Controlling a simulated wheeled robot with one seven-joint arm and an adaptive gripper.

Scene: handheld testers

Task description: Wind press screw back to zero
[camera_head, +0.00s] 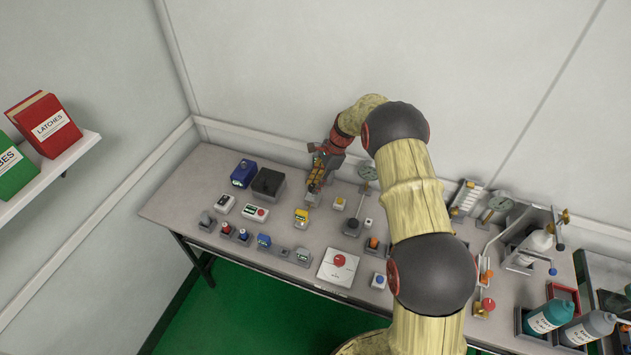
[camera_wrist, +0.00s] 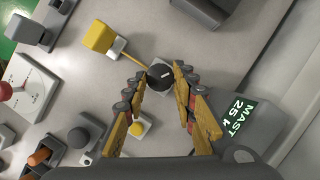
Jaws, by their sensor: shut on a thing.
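A dark round knob (camera_wrist: 160,76) with a white pointer mark on top shows in the wrist view. It sits between the fingertips of my gripper (camera_wrist: 163,73), one finger on each side, and I take the gripper as shut on it. I cannot tell for sure from its look that this knob is the press screw. In the head view my gripper (camera_head: 316,182) reaches down at the back of the bench, and the knob is hidden there. A dark green label (camera_wrist: 237,118) reading "MAST" and "25 k" lies beside the right finger.
A yellow block (camera_wrist: 98,37) with a thin yellow bar is close to the knob. A wall is close behind.

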